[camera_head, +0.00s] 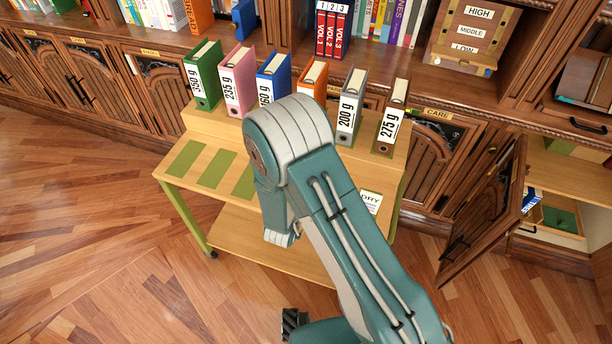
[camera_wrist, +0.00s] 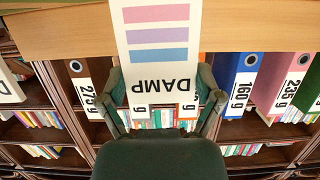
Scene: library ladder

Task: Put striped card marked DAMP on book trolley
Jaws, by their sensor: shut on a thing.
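The striped card (camera_wrist: 160,12) reads DAMP upside down in the wrist view and has pink, purple and blue bars. My gripper (camera_wrist: 160,72) is shut on this card, with a finger at each side. A white card marked DRY (camera_head: 370,201) is at the trolley's right side, partly behind my arm.
A row of weight-marked binders, including a green one (camera_head: 203,75) and a brown one (camera_head: 390,118), stands on the trolley's raised back. Bookshelves and cupboards line the wall behind. A cupboard door (camera_head: 485,215) hangs open at the right. The floor at left is clear.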

